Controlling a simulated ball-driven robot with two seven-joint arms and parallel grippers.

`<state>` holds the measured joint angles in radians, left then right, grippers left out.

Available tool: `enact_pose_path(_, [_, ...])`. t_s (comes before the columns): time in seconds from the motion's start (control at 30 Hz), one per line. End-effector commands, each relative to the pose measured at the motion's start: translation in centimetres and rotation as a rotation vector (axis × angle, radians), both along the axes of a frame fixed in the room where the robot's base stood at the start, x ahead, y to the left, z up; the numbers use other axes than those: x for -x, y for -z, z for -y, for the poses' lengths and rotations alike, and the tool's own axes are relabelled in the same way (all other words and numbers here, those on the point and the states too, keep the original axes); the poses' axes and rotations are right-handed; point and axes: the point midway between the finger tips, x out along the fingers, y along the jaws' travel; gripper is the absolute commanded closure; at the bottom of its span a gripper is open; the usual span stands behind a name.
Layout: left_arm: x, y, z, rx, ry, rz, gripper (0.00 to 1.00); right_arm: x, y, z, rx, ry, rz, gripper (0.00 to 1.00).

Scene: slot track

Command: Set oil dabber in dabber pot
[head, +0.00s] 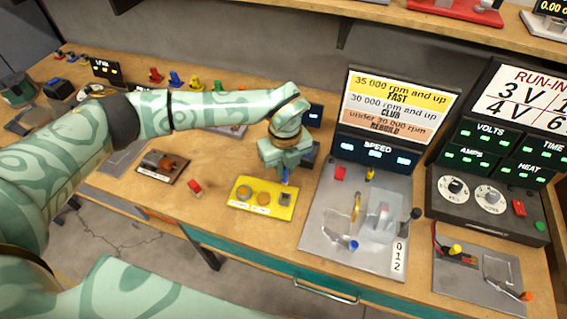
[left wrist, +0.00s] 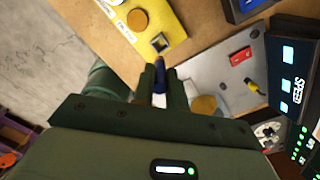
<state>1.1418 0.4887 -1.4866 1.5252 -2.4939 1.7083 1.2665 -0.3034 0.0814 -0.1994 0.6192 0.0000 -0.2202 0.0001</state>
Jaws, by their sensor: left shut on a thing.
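My left gripper (head: 286,168) is shut on the blue oil dabber (head: 286,179) and holds it above the back right part of the yellow tray (head: 243,207). In the left wrist view the dabber (left wrist: 159,66) shows as a blue piece between the fingertips of the left gripper (left wrist: 159,80). The small square grey piece at the tray's right end, which looks like the dabber pot (head: 285,198), also shows in the left wrist view (left wrist: 160,42), just beyond the dabber. The dabber's lower end is hard to make out. My right gripper is not in view.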

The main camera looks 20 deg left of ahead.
Motion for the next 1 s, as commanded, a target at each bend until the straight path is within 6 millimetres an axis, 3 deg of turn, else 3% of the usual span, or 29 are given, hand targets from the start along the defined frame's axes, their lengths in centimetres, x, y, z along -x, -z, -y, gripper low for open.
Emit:
enact_pose_path(0.6, [0.1, 6.1, 0.0, 0.003, -0.004, -0.006, 1.0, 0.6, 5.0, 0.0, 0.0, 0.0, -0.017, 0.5])
enact_pose_path(1.0, [0.1, 9.0, 0.0, 0.003, -0.005, -0.004, 1.0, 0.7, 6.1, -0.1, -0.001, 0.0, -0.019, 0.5])
